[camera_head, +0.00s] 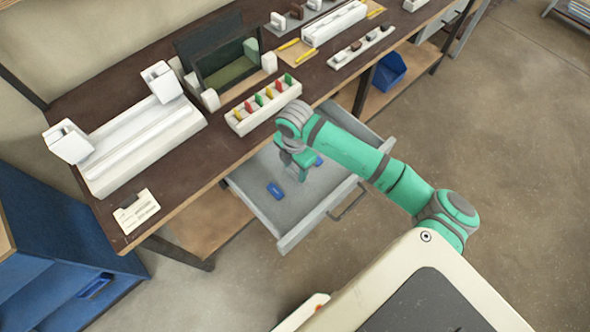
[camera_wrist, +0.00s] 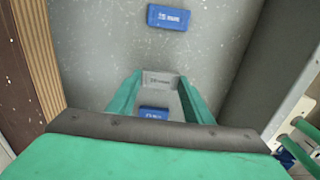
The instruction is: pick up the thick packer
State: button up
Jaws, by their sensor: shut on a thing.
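My gripper (camera_wrist: 160,84) is inside the open grey drawer (camera_head: 291,212). Its two green fingers are closed on the ends of a small grey packer (camera_wrist: 160,80) with a printed label too small to read surely. In the head view my gripper (camera_head: 299,174) hides this packer. Two blue labelled packers lie in the drawer. One blue packer (camera_head: 275,190) lies to the left of my gripper, and the other blue packer (camera_head: 319,161) lies to its right. Both also show in the wrist view, one beyond the fingertips (camera_wrist: 168,17) and one between the fingers (camera_wrist: 153,113), nearer the palm.
The dark workbench (camera_head: 190,178) stands above and behind the drawer. It carries a white clamp fixture (camera_head: 145,140), a white rack with coloured pieces (camera_head: 262,112) and a label card (camera_head: 138,212). The drawer walls stand close around my gripper. A blue bin (camera_head: 389,72) sits on the lower shelf.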

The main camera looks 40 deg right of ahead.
jog(key=s+a+r, duration=0.3)
jog(key=s+r, duration=0.8)
jog(key=s, duration=0.2)
jog(key=shift+s+a+r, duration=0.15)
jog(key=shift+s+r, duration=0.15)
